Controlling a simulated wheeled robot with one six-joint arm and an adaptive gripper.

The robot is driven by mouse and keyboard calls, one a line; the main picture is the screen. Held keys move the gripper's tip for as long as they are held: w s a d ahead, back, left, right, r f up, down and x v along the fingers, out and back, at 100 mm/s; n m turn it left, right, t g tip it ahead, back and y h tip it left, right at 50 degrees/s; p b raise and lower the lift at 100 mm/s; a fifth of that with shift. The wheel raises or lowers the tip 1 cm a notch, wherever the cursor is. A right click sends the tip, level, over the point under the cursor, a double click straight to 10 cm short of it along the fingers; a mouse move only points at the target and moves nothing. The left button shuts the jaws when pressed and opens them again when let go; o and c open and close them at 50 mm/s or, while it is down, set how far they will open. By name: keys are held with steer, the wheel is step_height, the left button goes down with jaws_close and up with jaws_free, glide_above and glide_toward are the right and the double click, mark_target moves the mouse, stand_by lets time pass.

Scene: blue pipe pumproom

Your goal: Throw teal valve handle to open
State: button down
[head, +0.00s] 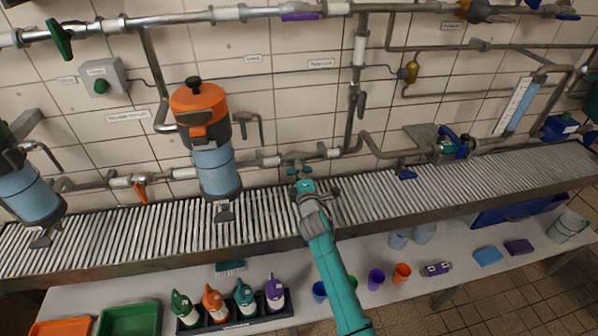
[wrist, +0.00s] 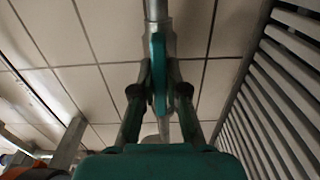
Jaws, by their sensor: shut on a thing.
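The teal valve handle (wrist: 158,72) shows in the wrist view as a thin teal lever at a grey pipe fitting. My gripper (wrist: 159,85) has its two fingers shut on it, one on each side. In the head view my gripper (head: 301,180) is at the pipe just above the roller conveyor, at the end of my teal arm. There the handle (head: 299,168) is mostly hidden by the gripper and is small, so its exact angle is hard to tell.
The roller conveyor (head: 270,215) runs below the pipe. An orange-topped blue canister (head: 213,165) stands to the left of my gripper. Several bottles in a black rack (head: 232,322) and cups (head: 376,279) stand on the front bench. An orange valve handle (head: 140,191) is farther left.

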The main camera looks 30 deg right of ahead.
steer(key=shift+n, duration=0.3)
steer(key=c, duration=1.2)
jaws_free()
steer(key=shift+s, duration=0.1)
steer(key=v, duration=1.1)
steer(key=shift+s+a, duration=0.2)
steer(key=shift+s, duration=0.15)
